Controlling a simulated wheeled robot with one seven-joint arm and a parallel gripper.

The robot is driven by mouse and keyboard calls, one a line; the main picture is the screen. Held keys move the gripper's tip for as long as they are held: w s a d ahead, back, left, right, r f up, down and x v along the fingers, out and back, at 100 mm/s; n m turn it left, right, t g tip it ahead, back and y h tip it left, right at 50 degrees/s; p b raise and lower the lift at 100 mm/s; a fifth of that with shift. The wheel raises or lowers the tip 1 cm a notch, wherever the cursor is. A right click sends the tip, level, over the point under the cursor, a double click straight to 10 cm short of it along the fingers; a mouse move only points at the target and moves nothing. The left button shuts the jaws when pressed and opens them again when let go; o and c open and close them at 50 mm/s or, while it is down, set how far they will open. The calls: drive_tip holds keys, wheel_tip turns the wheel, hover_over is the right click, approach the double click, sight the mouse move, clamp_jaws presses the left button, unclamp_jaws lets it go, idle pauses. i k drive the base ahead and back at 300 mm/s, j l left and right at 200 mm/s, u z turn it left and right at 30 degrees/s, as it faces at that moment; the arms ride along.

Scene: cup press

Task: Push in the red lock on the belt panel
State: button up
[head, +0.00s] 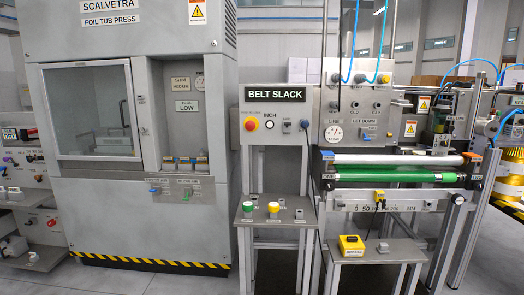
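The belt panel (274,152) is a grey upright plate with a black sign (275,94) reading BELT SLACK. A round red knob on a yellow surround (251,124) sits at its upper left, and it is the only clearly red control on the panel. I cannot tell from this distance whether it stands out or is pushed in. A white round button (269,124) under the word INCH is to its right. Farther right are a small grey switch (286,127) and a dark blue knob (304,124). My gripper is not in view.
A large grey press cabinet (130,190) stands left. A green roller (385,176) and a low stand with a yellow box (351,245) are right. The space in front of the panel looks clear.

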sight(250, 126)
drive_tip(key=i+u, duration=0.2)
drive_tip(key=i, duration=0.25)
drive_tip(key=i+l+u, duration=0.15)
drive_tip(key=i, duration=0.3)
drive_tip(key=i+l+u, duration=0.2)
drive_tip(key=i, duration=0.25)
